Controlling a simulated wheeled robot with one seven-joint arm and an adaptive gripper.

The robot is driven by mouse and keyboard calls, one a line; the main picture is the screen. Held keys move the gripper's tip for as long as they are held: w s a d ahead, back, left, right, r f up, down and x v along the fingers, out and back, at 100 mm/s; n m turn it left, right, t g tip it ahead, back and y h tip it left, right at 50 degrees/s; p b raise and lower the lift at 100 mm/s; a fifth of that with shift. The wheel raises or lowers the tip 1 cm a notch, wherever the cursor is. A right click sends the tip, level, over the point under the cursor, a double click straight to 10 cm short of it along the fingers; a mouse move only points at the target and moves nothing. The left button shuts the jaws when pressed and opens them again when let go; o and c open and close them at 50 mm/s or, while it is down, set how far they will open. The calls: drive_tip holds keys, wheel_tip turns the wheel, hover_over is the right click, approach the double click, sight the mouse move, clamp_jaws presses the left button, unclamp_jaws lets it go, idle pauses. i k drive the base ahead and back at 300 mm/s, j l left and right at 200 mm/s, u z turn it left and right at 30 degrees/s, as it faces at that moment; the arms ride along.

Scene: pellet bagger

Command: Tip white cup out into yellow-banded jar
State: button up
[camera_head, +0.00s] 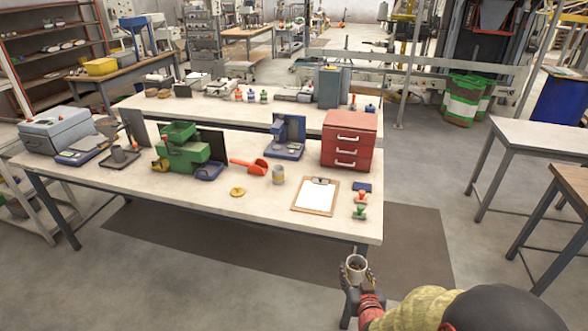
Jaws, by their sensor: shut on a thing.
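The white cup (357,261) is in my gripper (356,275), at the lower middle of the view. My gripper is shut on the cup, which stands roughly upright with dark contents showing inside. The cup is over the floor, in front of the table's near edge and apart from it. A small jar (278,175) with a yellowish band stands upright on the near table, between a red scoop and a clipboard. It looks open at the top, but its inside is too small to make out.
The near table (180,195) holds a red scoop (250,166), a round yellow piece (238,192), a clipboard (316,195), a red drawer box (349,140) and a green machine (181,152). Stamps (360,205) stand at its right end. Bare tabletop lies in front of the jar.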

sight(278, 175)
drive_tip(key=j+z, duration=0.1)
drive_tip(key=z, duration=1.3)
drive_tip(key=j+z, duration=0.25)
drive_tip(key=j, duration=4.05)
